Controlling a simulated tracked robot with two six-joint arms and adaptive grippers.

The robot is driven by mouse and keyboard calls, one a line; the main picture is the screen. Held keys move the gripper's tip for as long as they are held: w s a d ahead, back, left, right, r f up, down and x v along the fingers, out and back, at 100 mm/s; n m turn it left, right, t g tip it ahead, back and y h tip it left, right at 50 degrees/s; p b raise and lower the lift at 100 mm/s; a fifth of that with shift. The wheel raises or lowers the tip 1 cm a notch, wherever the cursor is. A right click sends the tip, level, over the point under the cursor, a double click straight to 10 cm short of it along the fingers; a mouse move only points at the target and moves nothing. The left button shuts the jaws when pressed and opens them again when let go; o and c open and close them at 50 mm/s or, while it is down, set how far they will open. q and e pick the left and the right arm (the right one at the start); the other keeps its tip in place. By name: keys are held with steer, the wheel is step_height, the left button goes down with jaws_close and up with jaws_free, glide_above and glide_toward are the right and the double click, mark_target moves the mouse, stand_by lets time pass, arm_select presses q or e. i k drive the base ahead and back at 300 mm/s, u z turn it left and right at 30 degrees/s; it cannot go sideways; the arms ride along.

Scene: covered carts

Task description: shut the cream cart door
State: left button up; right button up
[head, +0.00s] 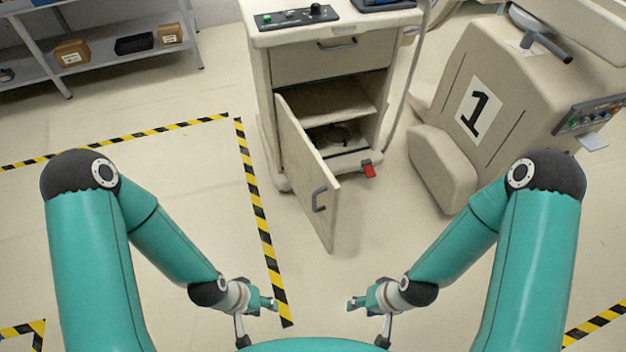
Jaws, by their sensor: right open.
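The cream cart (263,95) stands ahead of me at the upper middle of the head view. Its cream door (303,170) is hinged on the left and stands open, swung out towards me. A grey handle (319,199) is on the door's face near its free edge. The opening shows a shelf and a dark, unclear item low inside. My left gripper (270,303) is below and left of the door, apart from it; its jaws are too small to read. My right gripper (353,303) is open and empty, below and right of the door, apart from it.
A red tab (369,169) sticks out at the cart's lower front. A closed drawer (335,58) is above the opening. A bulky beige machine (470,110) marked 1 stands at right. A grey shelf (110,60) with boxes is at back left. Floor around the door is clear.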

mark_target(317, 190)
steer(key=u, duration=0.2)
steer(key=i, duration=0.85)
steer(key=z, duration=0.1)
